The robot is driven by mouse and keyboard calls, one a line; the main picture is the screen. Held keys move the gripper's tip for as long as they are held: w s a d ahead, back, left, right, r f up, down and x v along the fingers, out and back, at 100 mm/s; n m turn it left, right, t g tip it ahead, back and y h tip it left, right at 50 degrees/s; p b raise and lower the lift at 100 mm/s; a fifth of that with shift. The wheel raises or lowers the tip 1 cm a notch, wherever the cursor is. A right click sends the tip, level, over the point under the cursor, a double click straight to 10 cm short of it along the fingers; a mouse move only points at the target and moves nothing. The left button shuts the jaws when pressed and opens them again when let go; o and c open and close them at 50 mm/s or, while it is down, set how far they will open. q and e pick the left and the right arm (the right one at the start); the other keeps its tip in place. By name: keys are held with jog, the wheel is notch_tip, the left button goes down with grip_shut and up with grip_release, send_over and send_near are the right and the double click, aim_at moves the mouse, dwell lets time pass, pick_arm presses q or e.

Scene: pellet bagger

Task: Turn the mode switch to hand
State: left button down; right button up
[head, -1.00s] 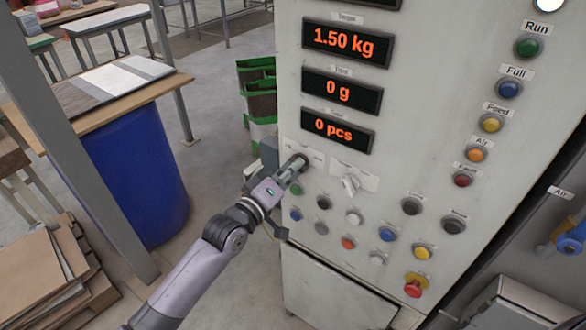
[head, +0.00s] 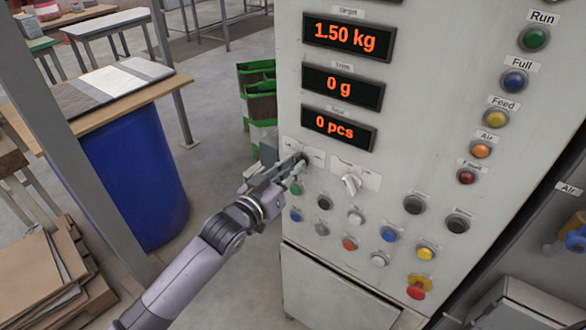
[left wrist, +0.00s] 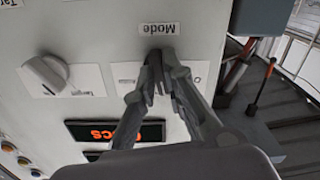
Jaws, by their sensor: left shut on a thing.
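The mode switch (head: 303,156) is on the grey panel, below the lowest red display. My left gripper (head: 296,166) is at it, with its fingers closed around the knob. In the left wrist view the fingertips (left wrist: 158,65) meet over the white switch plate (left wrist: 124,74), just below the upside-down "Mode" label (left wrist: 158,29). The fingers hide the knob there, so I cannot tell which position it points to. My right gripper is not in view.
A second, white rotary switch (head: 350,184) sits right of the mode switch. Several push buttons and a red emergency stop (head: 416,291) lie below. A grey box (left wrist: 261,17) stands out close beside the gripper. A blue drum (head: 135,180) stands to the left.

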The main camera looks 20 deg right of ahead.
pick_arm(q)
jog(key=shift+m, duration=1.1)
jog(key=c, duration=1.7)
grip_release()
jog(key=shift+o, duration=0.2)
jog(key=shift+a, duration=0.1)
jog(key=v, duration=1.2)
